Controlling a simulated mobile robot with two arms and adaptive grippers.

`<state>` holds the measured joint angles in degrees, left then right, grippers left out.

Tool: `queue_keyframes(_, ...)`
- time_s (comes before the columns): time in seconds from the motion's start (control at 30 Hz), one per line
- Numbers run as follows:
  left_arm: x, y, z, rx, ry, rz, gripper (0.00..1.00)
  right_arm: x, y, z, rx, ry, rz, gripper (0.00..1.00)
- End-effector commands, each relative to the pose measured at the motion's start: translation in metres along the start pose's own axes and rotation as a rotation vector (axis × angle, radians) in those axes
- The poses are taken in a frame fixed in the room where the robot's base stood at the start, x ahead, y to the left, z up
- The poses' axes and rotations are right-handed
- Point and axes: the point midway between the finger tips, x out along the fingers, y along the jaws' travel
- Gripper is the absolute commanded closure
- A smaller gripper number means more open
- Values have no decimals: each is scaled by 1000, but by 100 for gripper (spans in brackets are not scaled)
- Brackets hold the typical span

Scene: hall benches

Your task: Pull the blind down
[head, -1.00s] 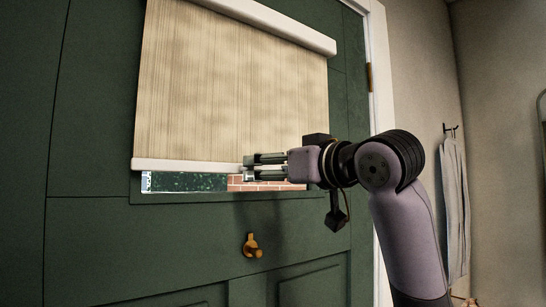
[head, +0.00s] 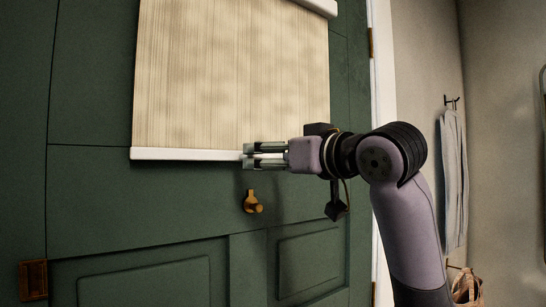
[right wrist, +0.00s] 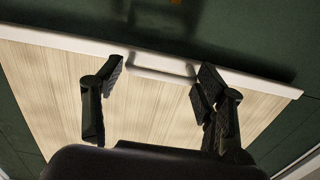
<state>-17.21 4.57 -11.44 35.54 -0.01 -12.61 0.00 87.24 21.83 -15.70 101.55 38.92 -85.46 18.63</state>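The beige roller blind (head: 230,75) hangs on the green door, with a white bar (head: 180,154) along its lower edge. The blind covers the window, and no glass shows below the bar. My right gripper (head: 248,155) is at the right part of this bar. In the right wrist view the blind (right wrist: 60,85) shows with a pale handle (right wrist: 160,75) on its bar. The fingers of my right gripper (right wrist: 160,78) are spread, one near each end of the handle; firm contact cannot be made out. My left gripper is not in view.
A brass knob (head: 253,203) sits on the green door (head: 130,210) just below the bar. A brass fitting (head: 33,280) is at lower left. A grey towel (head: 453,180) hangs on the right wall, above a brown bag (head: 466,287).

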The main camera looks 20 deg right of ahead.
Motion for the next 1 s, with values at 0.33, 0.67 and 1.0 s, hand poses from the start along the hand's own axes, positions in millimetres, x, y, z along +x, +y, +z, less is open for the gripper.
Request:
queue_keyframes(0.33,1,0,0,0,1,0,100,4,-3,10,-8,-26,-6,26)
queue_keyframes(0.67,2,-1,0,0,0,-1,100,-3,-3,9,-9,-22,-5,26)
queue_keyframes(1.0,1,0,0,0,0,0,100,-70,-1,2,-7,-4,-1,26)
